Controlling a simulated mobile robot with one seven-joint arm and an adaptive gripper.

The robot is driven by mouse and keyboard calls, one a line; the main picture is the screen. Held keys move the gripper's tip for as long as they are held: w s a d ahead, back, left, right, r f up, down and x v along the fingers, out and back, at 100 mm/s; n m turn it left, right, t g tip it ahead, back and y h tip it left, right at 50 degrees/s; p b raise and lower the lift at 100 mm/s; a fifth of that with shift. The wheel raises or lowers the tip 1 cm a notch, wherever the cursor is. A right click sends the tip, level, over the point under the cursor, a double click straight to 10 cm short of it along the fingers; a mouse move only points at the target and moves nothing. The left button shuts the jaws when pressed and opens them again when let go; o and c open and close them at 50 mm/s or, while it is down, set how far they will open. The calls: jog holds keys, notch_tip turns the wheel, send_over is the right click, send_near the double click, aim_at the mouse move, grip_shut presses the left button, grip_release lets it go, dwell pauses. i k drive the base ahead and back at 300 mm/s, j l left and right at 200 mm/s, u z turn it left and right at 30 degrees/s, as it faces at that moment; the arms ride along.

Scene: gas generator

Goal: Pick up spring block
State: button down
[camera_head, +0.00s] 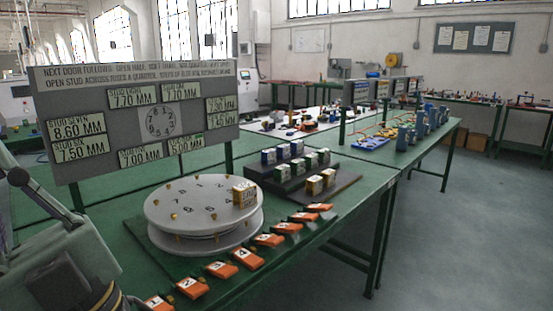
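No block can be read clearly as the spring block. A yellow block with a white, marked face (244,194) stands on the right part of a round numbered disc (190,205). Small blocks stand in rows on a dark stepped rack (345,178) behind it: blue-sided blocks (269,157) at the back, green-sided blocks (298,166) in the middle and yellow-sided blocks (314,186) in front. Their labels are too small to read. Grey and black machinery, seemingly part of my arm, fills the lower left. I cannot make out my gripper's fingertips.
A row of numbered orange tags (247,259) lies along the front edge of the green table (335,222). A sign board (140,115) with stud sizes stands behind the disc. Blue parts (405,137) stand on a farther table. The floor (470,230) at right is clear.

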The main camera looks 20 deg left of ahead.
aim_at(268, 157)
jog(key=i+l+u, duration=0.35)
jog(key=l, duration=0.25)
jog(key=i+l+u, duration=0.7)
jog(key=i+j, duration=0.25)
jog(key=i, duration=0.25)
